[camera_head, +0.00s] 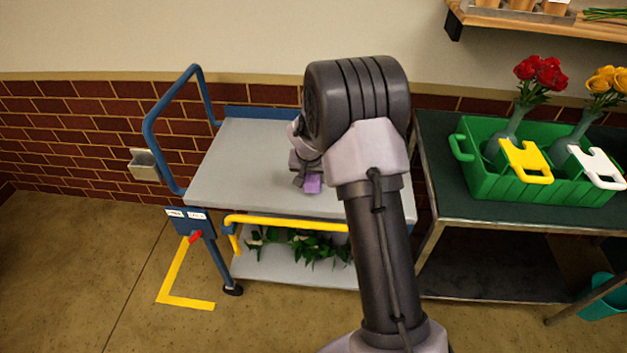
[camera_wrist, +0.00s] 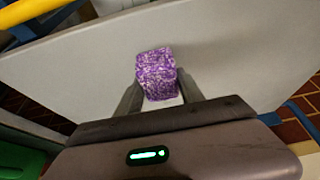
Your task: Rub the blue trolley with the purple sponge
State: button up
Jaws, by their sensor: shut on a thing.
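The blue trolley has a grey top shelf (camera_head: 245,160) and a blue tubular handle (camera_head: 150,130) at its left end. My gripper (camera_head: 308,184) is over the top shelf, towards its front and right of its middle. It is shut on the purple sponge (camera_head: 313,185). In the wrist view the speckled purple sponge (camera_wrist: 155,75) sits between the two fingers (camera_wrist: 158,92), with the grey shelf (camera_wrist: 230,50) around it. The sponge is at or just above the shelf surface; I cannot tell whether it touches. My arm hides the shelf's right part.
A yellow rail (camera_head: 285,222) runs along the trolley's front. Leafy greens (camera_head: 310,247) lie on the lower shelf. To the right, a dark table (camera_head: 440,160) bears a green crate (camera_head: 490,180) with vases of red roses (camera_head: 540,72) and yellow roses (camera_head: 605,80). A brick wall stands behind.

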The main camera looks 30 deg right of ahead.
jog(key=shift+r+p, duration=1.65)
jog(key=shift+r, duration=1.2)
